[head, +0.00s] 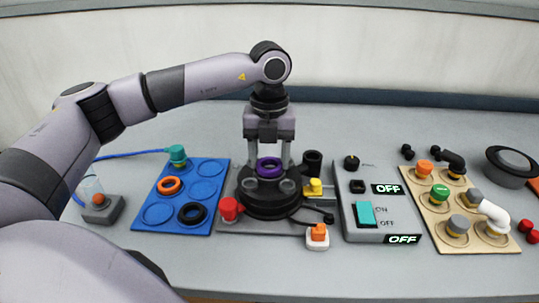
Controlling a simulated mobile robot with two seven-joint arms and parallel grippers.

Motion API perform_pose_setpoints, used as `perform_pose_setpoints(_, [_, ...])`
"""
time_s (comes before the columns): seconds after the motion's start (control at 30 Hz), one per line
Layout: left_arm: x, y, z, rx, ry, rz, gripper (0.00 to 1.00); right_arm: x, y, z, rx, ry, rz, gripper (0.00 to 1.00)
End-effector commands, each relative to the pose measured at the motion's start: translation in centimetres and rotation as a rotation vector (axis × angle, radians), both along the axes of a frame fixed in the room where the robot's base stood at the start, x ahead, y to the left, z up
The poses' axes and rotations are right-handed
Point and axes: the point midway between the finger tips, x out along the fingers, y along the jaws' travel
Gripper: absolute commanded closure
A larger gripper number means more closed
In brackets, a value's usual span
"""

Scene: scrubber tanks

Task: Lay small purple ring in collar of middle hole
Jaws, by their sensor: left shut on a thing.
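My left gripper (269,155) points straight down over the black round tank top (262,205). Its fingers are shut on the small purple ring (269,167), which sits between the fingertips at the middle of the tank top. Whether the ring touches the collar of the middle hole cannot be told, as the ring and fingers hide that hole. Grey round fittings (289,187) stand near the front of the tank top. My right gripper is not in view.
A blue tray (207,219) on the left holds an orange ring (169,185) and a black ring (192,214). A red knob (229,208) and yellow part (315,187) flank the tank. A grey switch box (383,236) and tan board (474,245) stand right.

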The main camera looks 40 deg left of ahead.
Motion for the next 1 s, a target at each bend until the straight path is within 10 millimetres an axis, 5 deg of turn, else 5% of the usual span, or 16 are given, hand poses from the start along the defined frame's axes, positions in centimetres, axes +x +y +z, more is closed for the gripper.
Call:
perform_pose_setpoints(0.4, [0.01, -0.01, -0.16, 0.0, 0.0, 0.0, 0.8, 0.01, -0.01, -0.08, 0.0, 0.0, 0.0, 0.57])
perform_pose_setpoints(0.43, [0.01, -0.01, -0.16, 0.0, 0.0, 0.0, 0.34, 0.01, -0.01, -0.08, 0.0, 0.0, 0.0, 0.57])
perform_pose_setpoints(0.5, [0.01, -0.01, -0.16, 0.0, 0.0, 0.0, 0.14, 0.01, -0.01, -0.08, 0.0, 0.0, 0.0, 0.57])
perform_pose_setpoints(0.7, [0.01, -0.01, -0.16, 0.0, 0.0, 0.0, 0.14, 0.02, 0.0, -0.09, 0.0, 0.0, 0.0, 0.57])
perform_pose_setpoints(0.77, [0.0, 0.0, -0.17, 0.0, 0.0, 0.0, 0.0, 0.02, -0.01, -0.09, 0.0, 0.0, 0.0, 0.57])
perform_pose_setpoints(1.0, [0.0, 0.0, -0.17, 0.0, 0.0, 0.0, 0.0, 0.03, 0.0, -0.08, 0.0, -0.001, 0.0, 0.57])
